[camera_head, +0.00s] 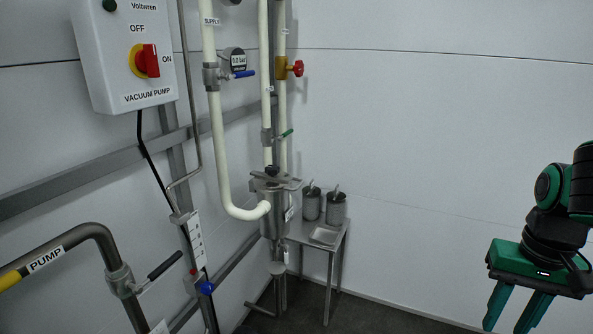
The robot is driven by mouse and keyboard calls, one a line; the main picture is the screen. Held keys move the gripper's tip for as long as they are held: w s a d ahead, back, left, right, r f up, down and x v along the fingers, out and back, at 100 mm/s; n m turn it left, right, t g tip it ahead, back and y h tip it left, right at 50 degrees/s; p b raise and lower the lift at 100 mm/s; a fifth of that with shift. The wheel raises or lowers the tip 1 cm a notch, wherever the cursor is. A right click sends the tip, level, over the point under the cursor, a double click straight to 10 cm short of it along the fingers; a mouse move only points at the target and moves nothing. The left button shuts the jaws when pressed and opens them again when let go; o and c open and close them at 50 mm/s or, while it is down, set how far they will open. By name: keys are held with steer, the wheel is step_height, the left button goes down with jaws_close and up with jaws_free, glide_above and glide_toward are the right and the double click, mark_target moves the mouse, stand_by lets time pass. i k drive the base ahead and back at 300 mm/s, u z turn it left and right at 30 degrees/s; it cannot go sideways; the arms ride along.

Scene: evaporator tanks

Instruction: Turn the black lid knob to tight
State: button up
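The black lid knob (272,171) is small and sits on top of the steel tank (272,214) in the middle of the view. A flat metal lid clamp (284,183) lies under the knob. The knob is too small here to tell how tight it is. My gripper (510,318) is at the lower right, green, pointing down, with its two fingers apart and nothing seen between them. It is far to the right of the tank and touches nothing. The fingertips are near the bottom edge of the view.
A vacuum pump switch box (125,50) hangs at the upper left. White pipes (220,150) with valve handles run beside the tank. A small steel table (330,236) with two canisters (336,208) stands right of it. The floor and wall between table and gripper are clear.

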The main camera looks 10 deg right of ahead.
mark_target(272, 169)
steer(key=z, duration=0.45)
steer(key=k, duration=1.05)
steer(key=z, duration=0.4)
steer(key=i, duration=1.8)
steer(key=u, duration=1.25)
steer(key=i, duration=0.7)
steer(key=u, duration=0.35)
